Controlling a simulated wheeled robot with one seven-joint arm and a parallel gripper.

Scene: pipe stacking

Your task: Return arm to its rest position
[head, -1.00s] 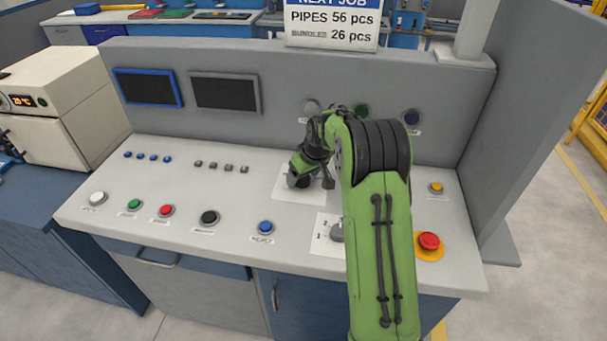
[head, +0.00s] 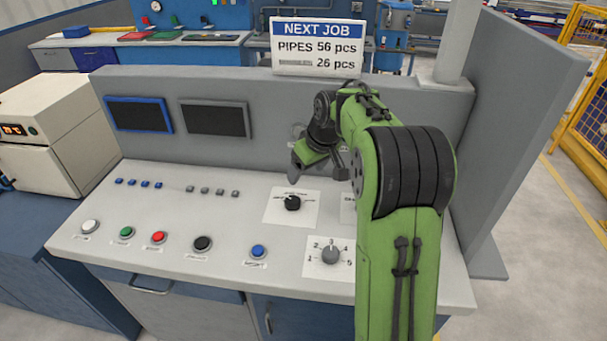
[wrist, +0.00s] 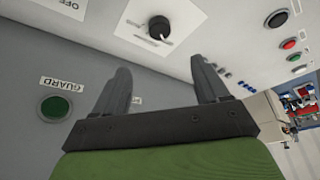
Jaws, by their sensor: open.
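My green arm reaches over the control panel in the head view, bent at a black-ribbed joint. My gripper (head: 300,160) hangs in the air in front of the panel's upright back wall, above and behind the black rotary knob (head: 292,203). In the wrist view my gripper (wrist: 160,85) shows two dark fingers set well apart with nothing between them. The black knob also shows in the wrist view (wrist: 158,27), beyond the fingers and apart from them.
The panel (head: 150,200) carries several buttons and a grey numbered dial (head: 331,254). A green button (wrist: 55,106) labelled GUARD is near my gripper. A job sign (head: 318,47) stands on the back wall. A white oven (head: 50,135) stands left.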

